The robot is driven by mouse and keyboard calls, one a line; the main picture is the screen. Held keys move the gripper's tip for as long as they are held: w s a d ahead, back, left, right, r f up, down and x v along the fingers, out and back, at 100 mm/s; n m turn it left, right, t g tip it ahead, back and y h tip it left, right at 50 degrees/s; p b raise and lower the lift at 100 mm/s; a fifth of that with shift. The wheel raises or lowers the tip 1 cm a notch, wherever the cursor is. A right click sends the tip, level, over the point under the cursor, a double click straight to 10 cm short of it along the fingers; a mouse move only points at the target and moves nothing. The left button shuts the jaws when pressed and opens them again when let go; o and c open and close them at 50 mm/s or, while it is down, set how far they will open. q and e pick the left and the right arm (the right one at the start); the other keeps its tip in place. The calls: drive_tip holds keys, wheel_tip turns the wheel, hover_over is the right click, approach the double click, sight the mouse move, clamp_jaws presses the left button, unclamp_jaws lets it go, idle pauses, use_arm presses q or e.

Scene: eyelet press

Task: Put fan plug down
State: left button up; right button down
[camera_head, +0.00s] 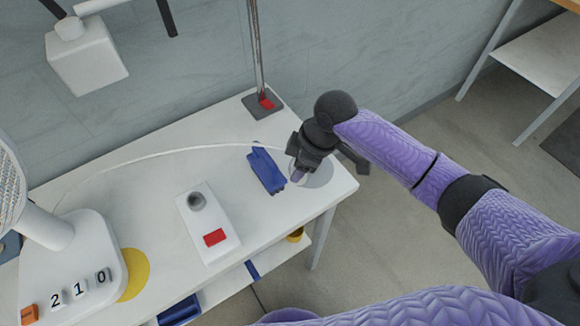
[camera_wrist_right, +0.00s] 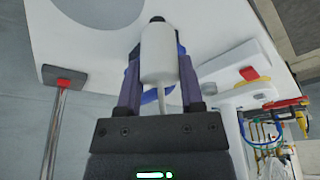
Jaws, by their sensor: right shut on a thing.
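The fan plug (camera_wrist_right: 158,55) is a white cylinder with a dark tip, seen in the right wrist view. My right gripper (camera_wrist_right: 158,75) is shut on it, a finger on each side, and its pale cable runs back toward the gripper body. In the head view my right gripper (camera_head: 297,174) is at the table's right end, by a grey disc (camera_head: 322,176) and right of a blue block (camera_head: 266,170). The plug is mostly hidden there. I cannot tell whether it touches the table. The white cable (camera_head: 160,154) arcs from the fan (camera_head: 75,262). My left gripper is not in view.
A white box (camera_head: 222,249) with a red switch and grey knob stands mid-table. A pole on a dark base (camera_head: 252,103) stands at the back edge. A yellow disc (camera_head: 135,275) lies beside the fan.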

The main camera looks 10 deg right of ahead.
wheel_tip(320, 180, down, 3)
drive_tip(key=shift+f+b, duration=0.2)
drive_tip(key=shift+b, duration=0.25)
drive_tip(key=shift+f, duration=0.15)
drive_tip(key=shift+c, duration=1.1)
unclamp_jaws()
drive_tip(key=p+v, duration=0.3)
drive_tip(key=v, duration=0.9)
drive_tip(key=shift+p, duration=0.4)
